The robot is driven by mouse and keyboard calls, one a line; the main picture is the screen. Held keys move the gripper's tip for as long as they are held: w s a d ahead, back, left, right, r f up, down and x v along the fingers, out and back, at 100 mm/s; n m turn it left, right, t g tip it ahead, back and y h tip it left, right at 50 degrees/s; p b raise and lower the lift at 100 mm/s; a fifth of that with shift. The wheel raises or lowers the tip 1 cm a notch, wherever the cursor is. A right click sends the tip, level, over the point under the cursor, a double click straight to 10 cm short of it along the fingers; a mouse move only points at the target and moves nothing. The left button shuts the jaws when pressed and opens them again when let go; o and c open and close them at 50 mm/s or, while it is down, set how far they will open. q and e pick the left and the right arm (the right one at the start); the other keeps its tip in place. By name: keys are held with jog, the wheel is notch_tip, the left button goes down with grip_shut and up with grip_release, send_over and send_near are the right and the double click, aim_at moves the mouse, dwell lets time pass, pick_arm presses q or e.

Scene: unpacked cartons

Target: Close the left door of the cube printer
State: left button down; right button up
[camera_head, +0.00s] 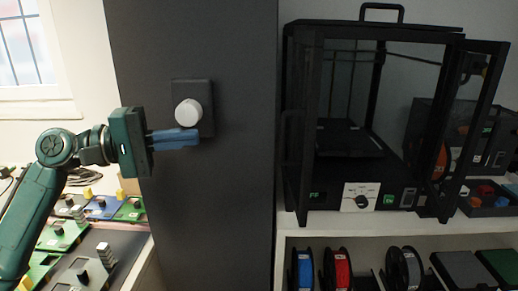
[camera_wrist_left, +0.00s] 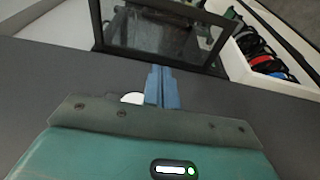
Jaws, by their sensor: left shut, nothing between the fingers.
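The black cube printer (camera_head: 362,210) stands on a white shelf, its front open onto the dark inside. Its left door (camera_head: 302,150) stands swung out toward me at the left front edge and shows as a narrow dark strip. Its right door (camera_head: 470,130) is swung wide open to the right. My left gripper (camera_head: 198,137) has its blue fingers shut with nothing between them. It is left of the printer, apart from the door, in front of a dark grey panel. In the left wrist view, the fingers (camera_wrist_left: 162,72) point toward the printer's dark frame (camera_wrist_left: 130,50). My right gripper is out of view.
The dark grey panel (camera_head: 235,210) stands between my left gripper and the printer. A white knob (camera_head: 188,112) on it is just above the fingers. Filament spools (camera_head: 337,270) sit on the lower shelf. Circuit boards (camera_head: 65,235) cover a bench at the left.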

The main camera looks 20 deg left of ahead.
pick_arm(q)
jog(key=s+p+x, duration=0.1)
jog(key=p+x, duration=0.1)
jog(key=x, duration=0.4)
jog(key=s+d+p+x, duration=0.1)
jog(key=x, duration=0.5)
jog(key=shift+s+d+p, duration=0.15)
jog(key=shift+d+p, duration=0.25)
jog(key=shift+d, duration=0.25)
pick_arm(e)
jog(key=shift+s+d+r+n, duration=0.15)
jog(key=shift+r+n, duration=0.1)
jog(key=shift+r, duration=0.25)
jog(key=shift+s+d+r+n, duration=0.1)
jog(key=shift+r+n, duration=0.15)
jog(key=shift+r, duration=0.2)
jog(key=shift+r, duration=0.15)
